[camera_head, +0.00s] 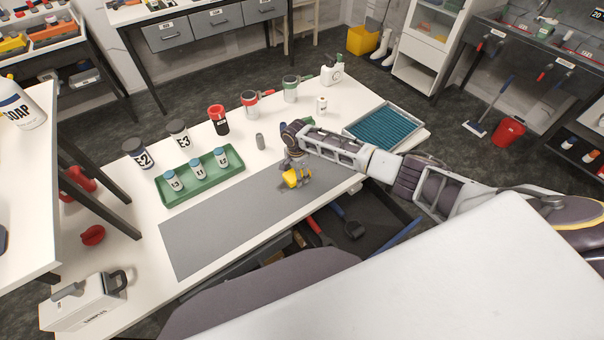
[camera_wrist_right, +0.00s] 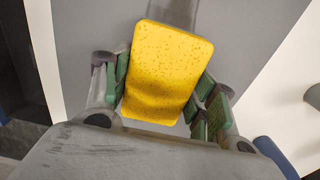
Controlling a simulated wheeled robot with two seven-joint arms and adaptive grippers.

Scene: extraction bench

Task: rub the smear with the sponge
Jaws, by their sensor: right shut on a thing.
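The yellow sponge (camera_wrist_right: 168,72) is between the fingers of my right gripper (camera_wrist_right: 165,90), which is shut on it. In the head view the sponge (camera_head: 292,179) shows below my right gripper (camera_head: 296,168), low over the grey mat (camera_head: 215,222). I cannot tell whether it touches the mat. A darker grey patch (camera_wrist_right: 175,12), possibly the smear, shows on the mat just beyond the sponge's far edge in the wrist view; the sponge may hide part of it. My left gripper is not in view.
A blue-ribbed tray (camera_head: 347,131) is at the right. The mat's left half is clear.

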